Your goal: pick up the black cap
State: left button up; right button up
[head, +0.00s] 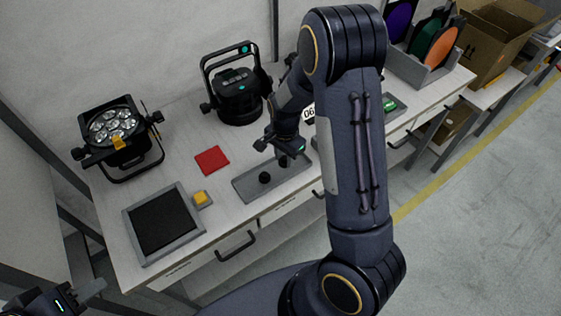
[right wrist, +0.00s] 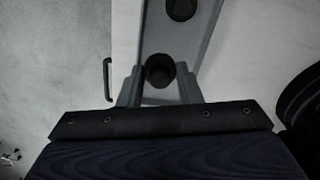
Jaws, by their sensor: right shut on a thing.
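A black cap (head: 284,161) is at the right end of a long grey tray (head: 244,190) on the table. My right gripper (head: 286,150) reaches down over it and is shut on it. In the right wrist view the same cap (right wrist: 160,71) sits between the two fingertips (right wrist: 160,86), low at the tray; I cannot tell whether it touches the tray. A second black cap (head: 265,178) stands on the tray to the left, and shows at the top of the right wrist view (right wrist: 181,8). My left gripper (head: 80,295) is at the bottom left, away from the table's objects; its opening is unclear.
A par can with clear lenses (head: 115,128) stands at the left and another black lamp (head: 238,97) at the back. A red cloth (head: 212,160), a black-topped pad (head: 163,223) and a yellow button (head: 201,197) lie around the tray. A filter rack (head: 425,72) is at the right.

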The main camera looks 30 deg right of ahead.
jog(key=s+d+r, duration=0.4)
jog(key=s+r, duration=0.4)
jog(key=s, duration=0.4)
jog(key=shift+r, duration=0.15)
jog(key=shift+w, duration=0.1)
